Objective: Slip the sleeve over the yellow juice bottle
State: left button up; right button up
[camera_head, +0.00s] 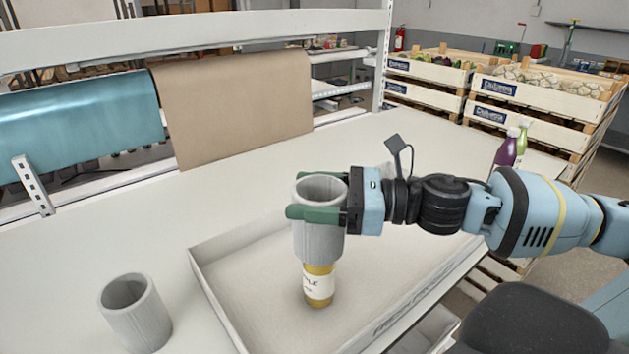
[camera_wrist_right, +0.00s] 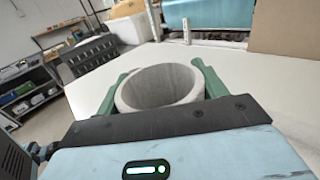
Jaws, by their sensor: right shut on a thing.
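A grey ribbed sleeve (camera_head: 320,240) is in my right gripper (camera_head: 318,214), whose green fingers are shut on its upper part. The sleeve is upright, and its open top shows in the right wrist view (camera_wrist_right: 158,88) between the fingers (camera_wrist_right: 160,82). The yellow juice bottle (camera_head: 318,285) stands upright in the tray (camera_head: 222,294), directly below the sleeve in the head view. Only the bottle's lower part with its white label shows; its upper part is hidden by the sleeve, apparently inside it. My left gripper is not in view.
A second grey sleeve (camera_head: 136,314) stands on the white table (camera_head: 120,245), left of the tray. A purple bottle (camera_head: 507,150) and a green bottle (camera_head: 522,138) stand at the right, behind my right arm. Wooden crates (camera_head: 545,95) are at the back right. The table left of the tray is mostly clear.

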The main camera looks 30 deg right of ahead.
jog(key=shift+f, duration=0.75)
jog(key=shift+f+p, duration=0.35)
jog(key=shift+f, duration=3.75)
jog(key=o, duration=0.7)
jog(key=shift+o, duration=0.2)
jog(key=shift+s, duration=0.1)
